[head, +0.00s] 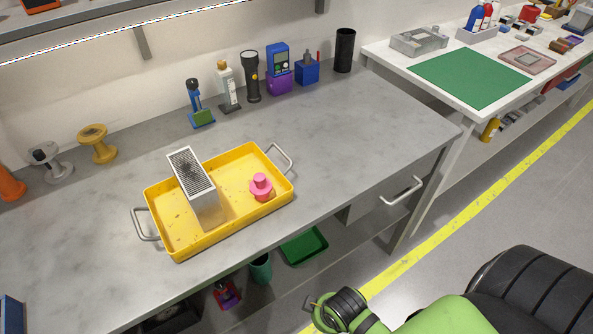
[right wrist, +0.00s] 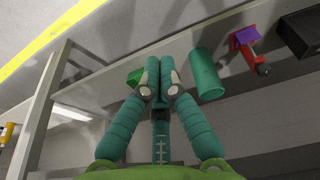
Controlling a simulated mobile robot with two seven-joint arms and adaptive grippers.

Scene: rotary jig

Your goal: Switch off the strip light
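The strip light (head: 120,30) runs along the underside of the shelf at the upper left of the head view and looks lit. I cannot make out a switch for it. My right gripper (right wrist: 160,62) shows in the right wrist view with its teal fingers together at the tips and nothing visible between them. It is low down, facing the shelf under the bench, well away from the strip light. In the head view my green right arm enters at the lower right. My left gripper is in neither view.
A yellow tray (head: 218,238) on the grey bench holds a grey grated box (head: 195,185) and a pink knobbed piece (head: 261,187). Several tools stand along the wall, including a black flashlight (head: 252,78). A green cup (right wrist: 206,75) stands on the lower shelf. The bench's right part is clear.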

